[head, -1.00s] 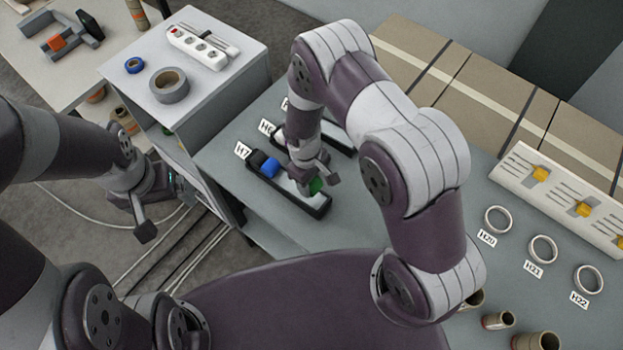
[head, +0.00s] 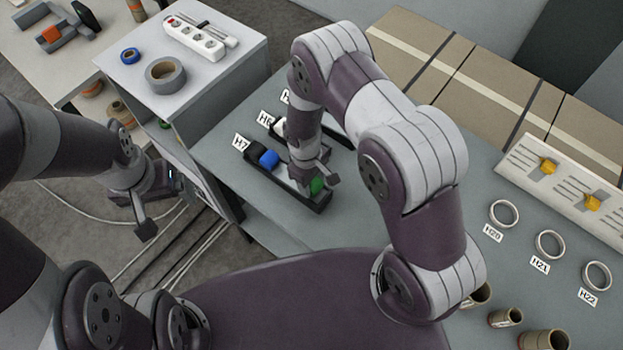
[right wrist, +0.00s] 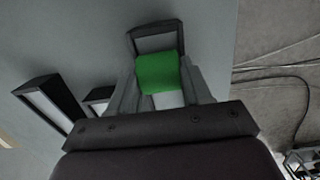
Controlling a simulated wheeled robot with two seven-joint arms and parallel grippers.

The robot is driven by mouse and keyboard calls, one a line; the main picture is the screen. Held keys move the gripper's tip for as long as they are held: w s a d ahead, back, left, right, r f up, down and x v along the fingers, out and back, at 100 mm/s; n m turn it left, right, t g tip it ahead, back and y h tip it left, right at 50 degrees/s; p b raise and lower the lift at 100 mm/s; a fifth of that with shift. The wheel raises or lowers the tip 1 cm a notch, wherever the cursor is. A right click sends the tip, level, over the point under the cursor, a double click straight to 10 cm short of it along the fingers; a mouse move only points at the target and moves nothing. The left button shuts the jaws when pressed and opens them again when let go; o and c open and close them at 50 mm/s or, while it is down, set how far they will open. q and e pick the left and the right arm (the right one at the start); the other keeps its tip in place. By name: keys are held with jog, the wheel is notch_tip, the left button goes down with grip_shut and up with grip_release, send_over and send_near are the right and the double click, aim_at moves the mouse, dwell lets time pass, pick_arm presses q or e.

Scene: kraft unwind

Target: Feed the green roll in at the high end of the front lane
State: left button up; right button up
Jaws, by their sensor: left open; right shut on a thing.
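The green roll (head: 316,187) is between the fingers of my right gripper (head: 312,180), which is shut on it. It is at the right end of the front lane (head: 284,186), a dark-walled channel beside the H7 label. In the right wrist view the green roll (right wrist: 158,73) shows between both fingers, against the lane's dark end frame (right wrist: 155,36). I cannot tell whether it touches the lane floor. A blue roll (head: 268,158) and a black piece (head: 254,149) sit at the lane's left end. My left gripper (head: 147,215) is open and empty, left of the table.
Another lane by the H6 label (head: 266,118) lies behind, partly hidden by my right arm. A grey cabinet (head: 225,90) with tape rolls stands at left. White rings (head: 504,213) and cardboard tubes lie at right. Cables cross the floor.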

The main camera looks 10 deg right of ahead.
jog(key=shift+f, duration=0.1)
jog(key=o, duration=1.4)
notch_tip(320, 180, up, 9)
jog(key=p, duration=0.7)
jog(key=shift+f, duration=0.15)
jog(key=shift+s+f, duration=0.1)
dwell(1.6)
